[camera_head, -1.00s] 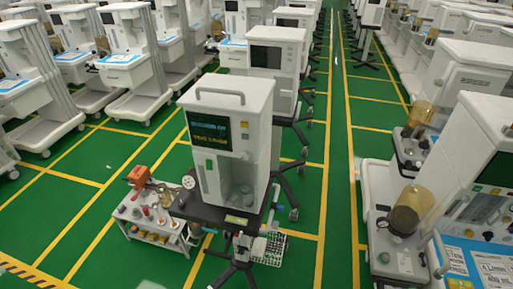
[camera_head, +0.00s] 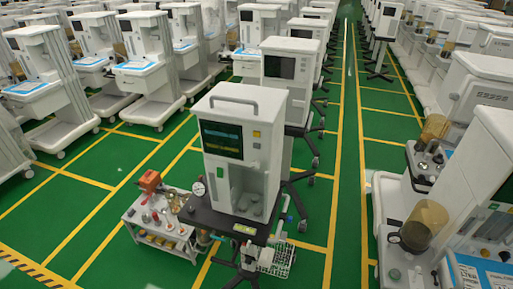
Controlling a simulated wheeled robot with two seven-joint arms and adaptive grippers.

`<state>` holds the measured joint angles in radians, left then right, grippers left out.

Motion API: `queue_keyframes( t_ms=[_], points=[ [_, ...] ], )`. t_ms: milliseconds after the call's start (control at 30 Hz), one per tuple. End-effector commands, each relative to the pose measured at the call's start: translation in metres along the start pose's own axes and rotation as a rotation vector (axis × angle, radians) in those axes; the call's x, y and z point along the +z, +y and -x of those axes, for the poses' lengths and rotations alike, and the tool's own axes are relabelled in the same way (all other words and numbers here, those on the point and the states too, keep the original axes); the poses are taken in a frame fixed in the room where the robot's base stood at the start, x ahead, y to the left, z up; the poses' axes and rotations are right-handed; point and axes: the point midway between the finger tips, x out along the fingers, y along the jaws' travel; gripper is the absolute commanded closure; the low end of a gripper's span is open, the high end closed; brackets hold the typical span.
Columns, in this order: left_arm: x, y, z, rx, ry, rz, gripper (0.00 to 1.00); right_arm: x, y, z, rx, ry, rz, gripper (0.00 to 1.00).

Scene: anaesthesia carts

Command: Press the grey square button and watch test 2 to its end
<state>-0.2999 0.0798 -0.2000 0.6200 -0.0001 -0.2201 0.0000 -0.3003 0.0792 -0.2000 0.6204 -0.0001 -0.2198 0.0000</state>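A white machine (camera_head: 236,165) with a handle on top stands on a dark-topped wheeled stand (camera_head: 226,222) in the middle of the view. Its dark screen (camera_head: 222,140) shows a bluish line and a yellowish line of text, too small to read. Right of the screen is a small yellow square (camera_head: 257,134), with a small greyish mark (camera_head: 256,145) under it. I cannot tell whether that mark is the grey square button. Neither of my grippers is in view.
A low cart (camera_head: 160,225) with an orange-red box (camera_head: 149,181) and several small parts stands left of the stand. A wire basket (camera_head: 278,262) is at the stand's lower right. Rows of white machines line both sides. Green floor (camera_head: 335,220) with yellow lines runs clear to the right.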

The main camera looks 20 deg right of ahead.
Motion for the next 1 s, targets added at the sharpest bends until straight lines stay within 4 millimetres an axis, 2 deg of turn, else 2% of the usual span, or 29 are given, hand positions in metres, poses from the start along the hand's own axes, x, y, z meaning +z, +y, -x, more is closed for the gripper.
queue_keyframes(
  t_ms=[300, 1000],
  points=[
    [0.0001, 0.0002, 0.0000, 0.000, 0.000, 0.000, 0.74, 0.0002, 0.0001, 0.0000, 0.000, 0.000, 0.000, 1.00],
    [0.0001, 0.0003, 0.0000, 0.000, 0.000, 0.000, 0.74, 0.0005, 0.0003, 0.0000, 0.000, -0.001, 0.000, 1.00]
  ],
)
